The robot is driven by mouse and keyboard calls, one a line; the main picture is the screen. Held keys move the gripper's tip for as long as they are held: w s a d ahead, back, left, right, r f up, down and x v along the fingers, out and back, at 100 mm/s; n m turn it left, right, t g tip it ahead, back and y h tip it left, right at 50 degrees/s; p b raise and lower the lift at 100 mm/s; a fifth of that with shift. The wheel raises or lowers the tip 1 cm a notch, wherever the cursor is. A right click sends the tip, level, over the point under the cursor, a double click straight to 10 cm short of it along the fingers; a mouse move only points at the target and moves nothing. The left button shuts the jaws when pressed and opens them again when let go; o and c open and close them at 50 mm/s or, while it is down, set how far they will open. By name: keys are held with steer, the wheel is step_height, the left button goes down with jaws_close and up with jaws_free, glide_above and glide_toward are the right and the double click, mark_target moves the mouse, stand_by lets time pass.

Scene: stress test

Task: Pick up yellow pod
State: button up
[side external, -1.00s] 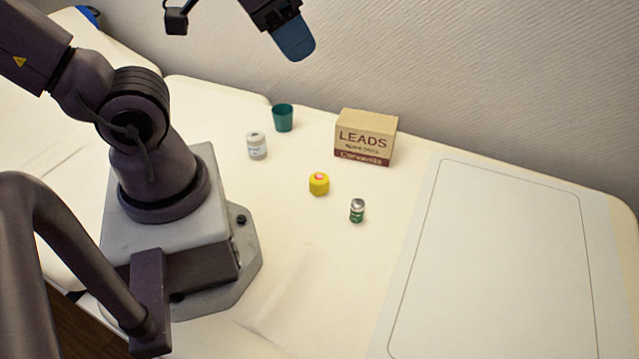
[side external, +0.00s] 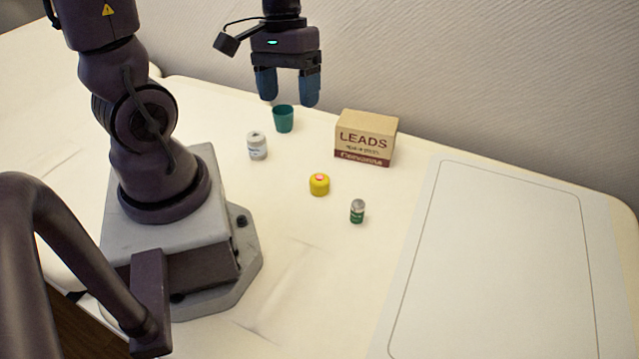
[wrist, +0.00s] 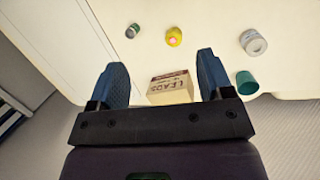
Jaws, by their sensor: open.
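The yellow pod (side external: 319,184), short and round with a pinkish-red spot on top, stands on the cream table. It also shows in the wrist view (wrist: 174,37), beyond the fingertips and between them. My gripper (side external: 288,103) is open and empty, with two blue fingers pointing down. It is held high above the table near the back, behind the pod and up to its left in the side view. In the wrist view my gripper (wrist: 164,72) has its fingers wide apart.
A small green jar (side external: 357,211) stands right of the pod. A white jar (side external: 257,146) and a teal cup (side external: 283,119) stand to its left and behind. A cardboard box (side external: 365,138) stands behind it. A white outlined panel (side external: 500,270) lies clear at right.

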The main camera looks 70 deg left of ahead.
steer(key=a+f+n+t+h, duration=0.35)
steer(key=f+n+h, duration=0.45)
steer(key=f+n, duration=0.5)
steer(key=n+t, duration=0.4)
glide_toward(319, 178)
steer(key=shift+h, duration=0.4)
steer(key=w+d+f, duration=0.2)
steer(key=d+f, duration=0.1)
steer(key=shift+w+d+f, duration=0.2)
steer(key=shift+w+d, duration=0.1)
steer(key=shift+w, duration=0.05)
steer(key=x, duration=0.5)
steer(key=c, duration=1)
